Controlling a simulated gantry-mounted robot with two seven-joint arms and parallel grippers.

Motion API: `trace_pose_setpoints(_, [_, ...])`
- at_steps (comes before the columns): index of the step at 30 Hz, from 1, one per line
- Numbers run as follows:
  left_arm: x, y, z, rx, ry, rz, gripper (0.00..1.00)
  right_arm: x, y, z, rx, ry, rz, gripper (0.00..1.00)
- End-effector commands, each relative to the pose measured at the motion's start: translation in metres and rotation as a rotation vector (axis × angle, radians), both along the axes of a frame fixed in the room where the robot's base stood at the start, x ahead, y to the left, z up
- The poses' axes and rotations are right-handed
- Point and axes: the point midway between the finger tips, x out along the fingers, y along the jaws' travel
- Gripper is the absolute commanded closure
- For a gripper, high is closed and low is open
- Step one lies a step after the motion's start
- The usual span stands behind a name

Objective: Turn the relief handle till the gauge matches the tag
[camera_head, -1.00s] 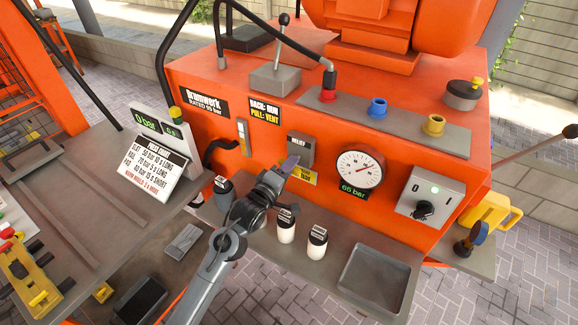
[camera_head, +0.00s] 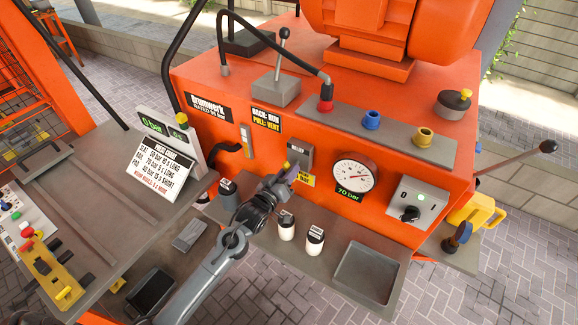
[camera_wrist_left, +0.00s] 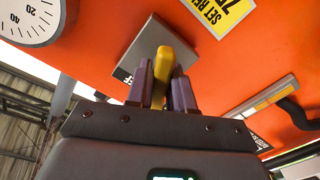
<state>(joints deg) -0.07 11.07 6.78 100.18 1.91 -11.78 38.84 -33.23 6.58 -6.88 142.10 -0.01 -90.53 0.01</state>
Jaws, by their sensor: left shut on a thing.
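The yellow relief handle (camera_wrist_left: 172,65) shows between the fingers of my left gripper (camera_wrist_left: 160,84) in the left wrist view. My left gripper (camera_head: 290,172) is shut on it, in front of the grey block (camera_head: 300,153) labelled RELIEF on the orange machine. In the head view the gripper mostly hides the handle. The round gauge (camera_head: 352,175) is right of the block, and its green readout (camera_head: 355,192) says 70 bar. The yellow tag (camera_head: 307,181) is below the block, partly hidden; in the wrist view this tag (camera_wrist_left: 218,12) reads "SET RE" and a 7, cut off. My right gripper is not in view.
Several small bottles (camera_head: 315,240) stand on the shelf below, beside an empty grey tray (camera_head: 368,274). A bench with a test-order sign (camera_head: 163,165) is at the left. A switch box (camera_head: 418,200) is right of the gauge.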

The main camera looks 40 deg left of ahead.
Motion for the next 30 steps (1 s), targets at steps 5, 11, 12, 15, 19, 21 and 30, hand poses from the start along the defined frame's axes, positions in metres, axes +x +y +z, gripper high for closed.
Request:
trace_pose_setpoints(5, [0.000,0.000,0.003,0.165,0.027,-0.001,1.00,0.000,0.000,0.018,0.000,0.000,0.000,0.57])
trace_pose_setpoints(11, [0.000,0.000,0.002,0.330,0.053,-0.001,1.00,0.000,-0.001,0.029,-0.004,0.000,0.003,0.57])
trace_pose_setpoints(12, [0.000,0.000,0.001,0.359,0.058,-0.001,1.00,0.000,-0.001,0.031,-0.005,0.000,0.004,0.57])
trace_pose_setpoints(15, [0.000,0.000,0.001,0.423,0.068,-0.001,1.00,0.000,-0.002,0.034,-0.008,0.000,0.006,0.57])
trace_pose_setpoints(19, [0.000,0.000,0.001,0.486,0.076,0.000,1.00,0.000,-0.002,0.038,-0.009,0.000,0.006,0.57])
trace_pose_setpoints(21, [0.000,0.000,0.000,0.512,0.081,-0.001,1.00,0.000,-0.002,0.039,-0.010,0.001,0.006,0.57])
trace_pose_setpoints(30, [0.000,0.000,-0.001,0.563,0.090,0.000,1.00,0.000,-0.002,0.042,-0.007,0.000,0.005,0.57])
